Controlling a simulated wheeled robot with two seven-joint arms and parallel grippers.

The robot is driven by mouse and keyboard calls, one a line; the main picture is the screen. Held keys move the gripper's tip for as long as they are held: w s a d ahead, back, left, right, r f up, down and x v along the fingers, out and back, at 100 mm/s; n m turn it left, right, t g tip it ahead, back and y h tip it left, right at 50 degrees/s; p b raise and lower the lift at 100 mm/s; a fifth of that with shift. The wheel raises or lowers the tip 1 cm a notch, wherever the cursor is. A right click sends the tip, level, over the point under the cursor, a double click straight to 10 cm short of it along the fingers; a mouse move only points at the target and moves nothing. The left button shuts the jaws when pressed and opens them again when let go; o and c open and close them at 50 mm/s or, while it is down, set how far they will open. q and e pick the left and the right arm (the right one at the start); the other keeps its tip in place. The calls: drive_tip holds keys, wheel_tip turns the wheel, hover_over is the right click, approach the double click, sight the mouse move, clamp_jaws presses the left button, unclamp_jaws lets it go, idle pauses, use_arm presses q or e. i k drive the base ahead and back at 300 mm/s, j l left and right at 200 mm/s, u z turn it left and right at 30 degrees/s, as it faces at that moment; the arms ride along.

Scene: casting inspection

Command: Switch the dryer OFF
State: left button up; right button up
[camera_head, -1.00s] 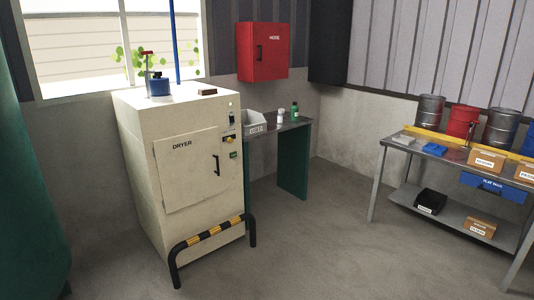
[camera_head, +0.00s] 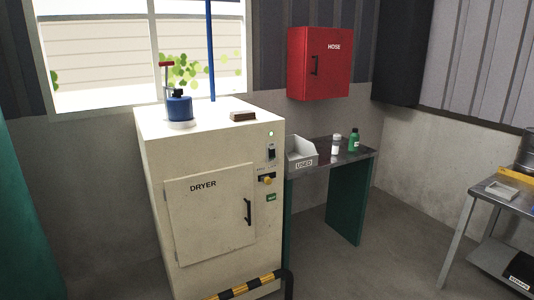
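The dryer (camera_head: 212,160) is a cream cabinet left of the middle, with a closed door (camera_head: 210,215) marked DRYER and a black door handle (camera_head: 248,211). On the right part of its front, near the top, is a black switch (camera_head: 271,152) with a small pale light (camera_head: 271,133) above it. Below the switch is a yellow knob (camera_head: 267,180) on a dark plate, and a small green label (camera_head: 271,197). The switch's position is too small to tell. Neither of my grippers is in view.
A black and yellow guard rail (camera_head: 250,286) stands in front of the dryer. A side table (camera_head: 352,154) to its right bears a USED bin (camera_head: 301,154) and bottles.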

sight(271, 150)
drive_tip(key=i+l, duration=0.3)
drive_tip(key=l, duration=0.2)
drive_tip(key=i+l, duration=0.65)
drive_tip(key=l, duration=0.3)
drive_tip(key=i+l, duration=0.65)
drive_tip(key=l, duration=0.3)
